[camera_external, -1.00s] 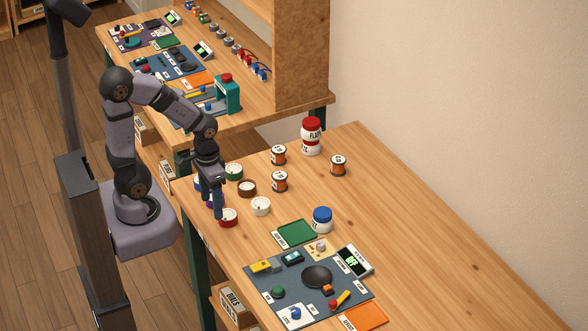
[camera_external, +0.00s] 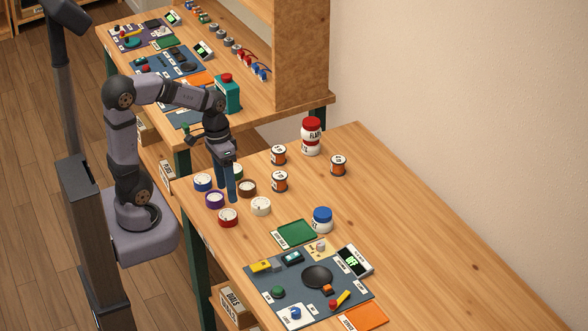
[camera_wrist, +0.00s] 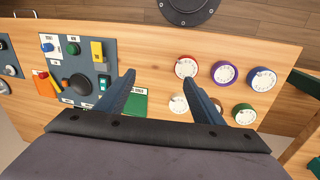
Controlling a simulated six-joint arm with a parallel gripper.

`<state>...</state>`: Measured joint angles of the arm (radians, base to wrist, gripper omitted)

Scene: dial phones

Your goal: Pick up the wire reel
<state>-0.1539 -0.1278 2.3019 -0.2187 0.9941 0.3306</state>
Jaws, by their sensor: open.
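Three small orange spools with pale labels and dark rims, which look like wire reels, stand upright on the near table in the external view: a back-left reel (camera_external: 278,155), a front reel (camera_external: 280,181) and a right reel (camera_external: 338,165). I cannot tell their labels apart. My gripper (camera_external: 227,188) points down above the round dials, left of the reels and apart from them. In the wrist view the two fingers of my gripper (camera_wrist: 158,78) are spread with nothing between them. No reel shows in the wrist view.
Several coloured round dials cluster under my gripper, including a red dial (camera_external: 228,218) and a white dial (camera_external: 261,206). A red-capped bottle (camera_external: 311,136) stands behind the reels. A blue-capped jar (camera_external: 322,220) and a green mat (camera_external: 290,238) lie in front. The table's right side is clear.

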